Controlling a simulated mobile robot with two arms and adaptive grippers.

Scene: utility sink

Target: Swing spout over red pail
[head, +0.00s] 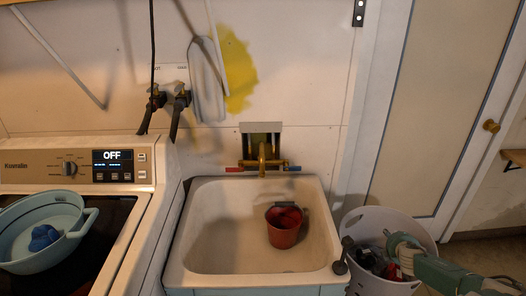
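The brass spout (262,158) is mounted on the wall behind the sink, with a red handle on its left and a blue one on its right. It points forward over the back of the basin. The red pail (283,236) stands upright in the sink basin, right of its middle, forward and slightly right of the spout. My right gripper (344,256) reaches in from the lower right to the sink's right rim. Its two dark fingertips are apart with nothing visible between them. It is well away from the spout. My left gripper is out of view.
The sink (215,235) has raised rims. A white basket (375,220) with dark and red contents stands right of it, partly behind my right arm. A washer (130,205) on the left carries a blue tub (75,247). A door (440,110) is at the right.

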